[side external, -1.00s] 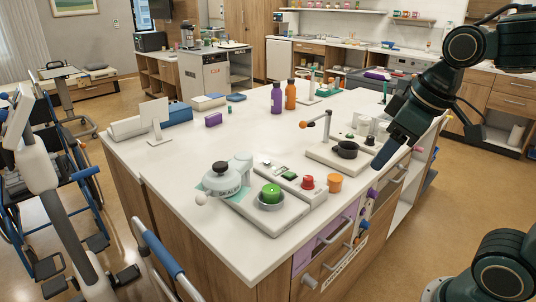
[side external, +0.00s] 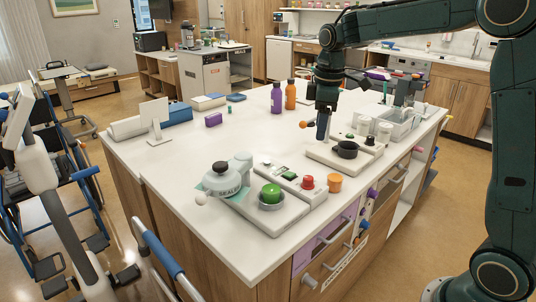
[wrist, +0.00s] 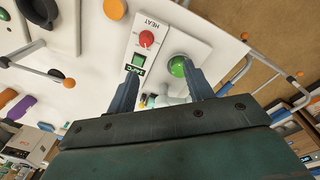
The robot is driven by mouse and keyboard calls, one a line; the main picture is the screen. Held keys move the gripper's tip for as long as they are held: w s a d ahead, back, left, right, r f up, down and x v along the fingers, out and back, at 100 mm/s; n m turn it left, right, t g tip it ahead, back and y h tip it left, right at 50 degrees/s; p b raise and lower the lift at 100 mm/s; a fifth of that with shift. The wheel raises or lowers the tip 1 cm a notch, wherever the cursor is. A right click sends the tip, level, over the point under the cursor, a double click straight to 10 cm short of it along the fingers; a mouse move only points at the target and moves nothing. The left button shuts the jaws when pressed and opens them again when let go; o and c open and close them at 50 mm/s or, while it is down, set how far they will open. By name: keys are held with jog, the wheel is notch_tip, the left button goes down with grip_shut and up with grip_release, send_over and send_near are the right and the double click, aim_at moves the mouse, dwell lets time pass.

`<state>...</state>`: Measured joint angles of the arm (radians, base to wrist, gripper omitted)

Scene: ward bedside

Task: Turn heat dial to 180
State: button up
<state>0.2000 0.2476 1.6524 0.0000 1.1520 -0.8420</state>
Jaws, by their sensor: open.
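The heat dial is a red knob (side external: 307,182) on a white panel (side external: 288,177) at the front of the counter. In the wrist view the red dial (wrist: 146,39) sits beside the printed word HEAT, with a small dark-green display (wrist: 137,62) near it. The dial's setting is too small to read. My gripper (side external: 323,133) points down above the station with the black cup, behind and above the dial. In the wrist view my gripper (wrist: 163,82) has its fingers apart with nothing held between them. The fingers are clear of the dial.
A green dome (side external: 271,192) sits in a grey ring next to the panel, beside a white sealer (side external: 222,180). An orange cup (side external: 334,182) stands close right of the dial. A black cup (side external: 346,149), purple bottle (side external: 277,98) and orange bottle (side external: 290,95) stand farther back. The counter's left front is clear.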

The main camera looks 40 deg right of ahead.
jog(key=n+g, duration=0.1)
jog(key=n, duration=0.1)
send_over(308, 177)
notch_tip(308, 177, down, 5)
jog(key=shift+r, duration=0.2)
jog(key=shift+f, duration=0.1)
notch_tip(308, 177, down, 14)
jog(key=shift+r, duration=0.2)
dwell(0.3)
jog(key=c, duration=1)
